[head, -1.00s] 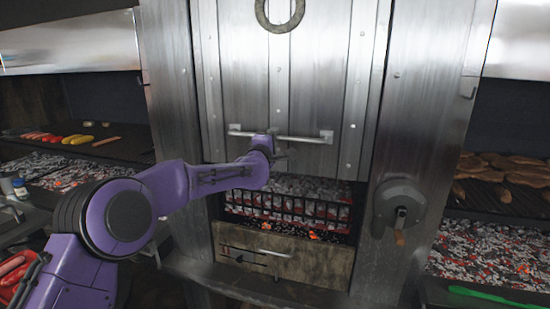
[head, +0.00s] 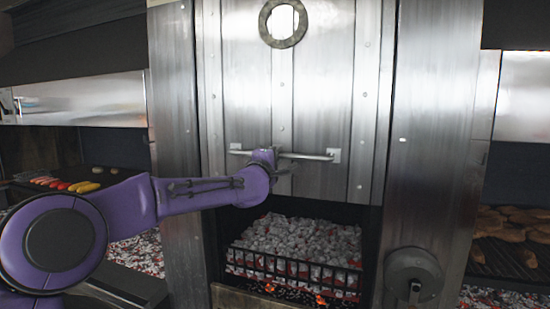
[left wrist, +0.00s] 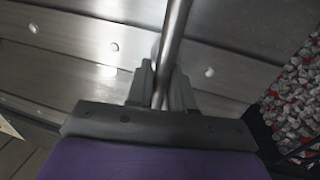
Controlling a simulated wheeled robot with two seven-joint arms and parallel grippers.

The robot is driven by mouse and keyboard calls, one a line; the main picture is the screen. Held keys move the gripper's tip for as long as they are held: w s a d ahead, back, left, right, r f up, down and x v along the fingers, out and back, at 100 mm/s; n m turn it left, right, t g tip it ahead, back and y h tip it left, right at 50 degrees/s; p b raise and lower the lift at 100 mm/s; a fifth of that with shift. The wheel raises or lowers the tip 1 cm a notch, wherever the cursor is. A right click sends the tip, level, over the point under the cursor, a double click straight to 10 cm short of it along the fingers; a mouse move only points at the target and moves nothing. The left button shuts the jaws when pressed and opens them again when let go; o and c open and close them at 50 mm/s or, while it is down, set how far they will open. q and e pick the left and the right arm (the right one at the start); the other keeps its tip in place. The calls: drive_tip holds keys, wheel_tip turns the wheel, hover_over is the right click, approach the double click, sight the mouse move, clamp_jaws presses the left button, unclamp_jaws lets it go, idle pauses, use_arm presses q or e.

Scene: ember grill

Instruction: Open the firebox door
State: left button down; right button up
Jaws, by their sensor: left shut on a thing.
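The firebox door (head: 315,108) is a tall riveted steel panel with a round ring near its top. It stands raised, with the firebox opening showing beneath its lower edge. A horizontal bar handle (head: 308,156) runs across its lower part. My left gripper (head: 277,160) is shut on the bar near its middle. In the left wrist view the bar (left wrist: 174,40) passes between the two fingers (left wrist: 161,88), with the door's riveted steel (left wrist: 75,45) behind. My right gripper is not in view.
Grey and red-edged coals (head: 300,243) lie in the firebox behind a black grate (head: 290,268). A round crank housing (head: 413,275) sits on the right steel post. Side grills hold sausages and vegetables (head: 65,185) at left and brown meat pieces (head: 510,225) at right.

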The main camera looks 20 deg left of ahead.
use_arm(q)
drive_tip(key=c, duration=1.2)
unclamp_jaws()
drive_tip(key=shift+r, duration=0.35)
drive_tip(key=shift+o, duration=0.2)
drive_tip(key=shift+s+d, duration=0.1)
drive_tip(key=shift+s, duration=0.1)
drive_tip(key=shift+f, duration=0.15)
drive_tip(key=s+f+b, duration=0.2)
drive_tip(key=s+b, duration=0.2)
drive_tip(key=s, duration=0.6)
drive_tip(key=shift+d, duration=0.2)
drive_tip(key=shift+s+d, duration=0.15)
drive_tip(key=shift+s, duration=0.05)
